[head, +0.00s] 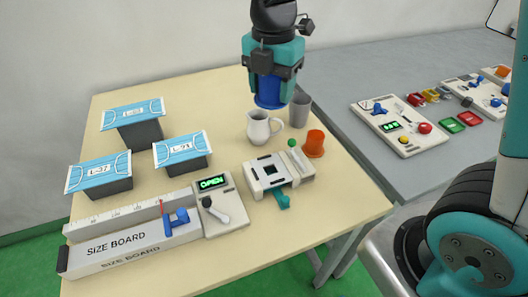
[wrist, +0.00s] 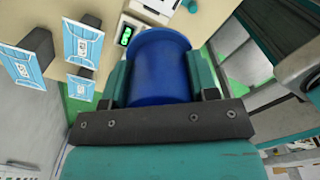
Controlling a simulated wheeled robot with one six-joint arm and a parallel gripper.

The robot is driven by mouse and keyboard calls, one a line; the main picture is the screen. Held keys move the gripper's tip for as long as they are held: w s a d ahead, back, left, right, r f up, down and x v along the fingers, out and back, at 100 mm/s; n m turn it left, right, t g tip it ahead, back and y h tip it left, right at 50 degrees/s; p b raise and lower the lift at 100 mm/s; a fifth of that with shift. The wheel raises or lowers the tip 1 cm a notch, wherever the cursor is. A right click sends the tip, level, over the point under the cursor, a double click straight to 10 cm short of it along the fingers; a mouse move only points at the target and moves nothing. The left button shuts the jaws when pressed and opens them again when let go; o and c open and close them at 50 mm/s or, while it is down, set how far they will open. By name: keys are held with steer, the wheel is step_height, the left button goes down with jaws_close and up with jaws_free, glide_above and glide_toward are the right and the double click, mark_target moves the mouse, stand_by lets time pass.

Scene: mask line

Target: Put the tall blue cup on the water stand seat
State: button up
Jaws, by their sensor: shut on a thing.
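The tall blue cup (head: 270,103) is held between the teal fingers of my gripper (head: 270,84). In the head view only its lower part shows below the fingers, above the far part of the table. In the wrist view the blue cup (wrist: 160,72) fills the space between both fingers. No seat is labelled as the water stand. A white device (head: 262,184) with a dark square and a teal lever stands on the table below and nearer; I cannot tell if it is the seat.
A white pitcher (head: 258,128), a grey cup (head: 300,112) and an orange cup (head: 314,144) stand close together below the held cup. Mask stands (head: 140,132), a size board (head: 135,235) and an OPEN switch box (head: 220,208) occupy the left. The table's (head: 222,90) far-left part is bare.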

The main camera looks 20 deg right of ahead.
step_height(320, 180, down, 19)
steer(key=shift+f+p, duration=0.15)
steer(key=shift+p, duration=0.5)
steer(key=shift+f, duration=0.15)
steer(key=shift+f, duration=0.1)
steer(key=shift+f+b, duration=0.4)
steer(key=shift+f, duration=0.1)
steer(key=o, duration=0.9)
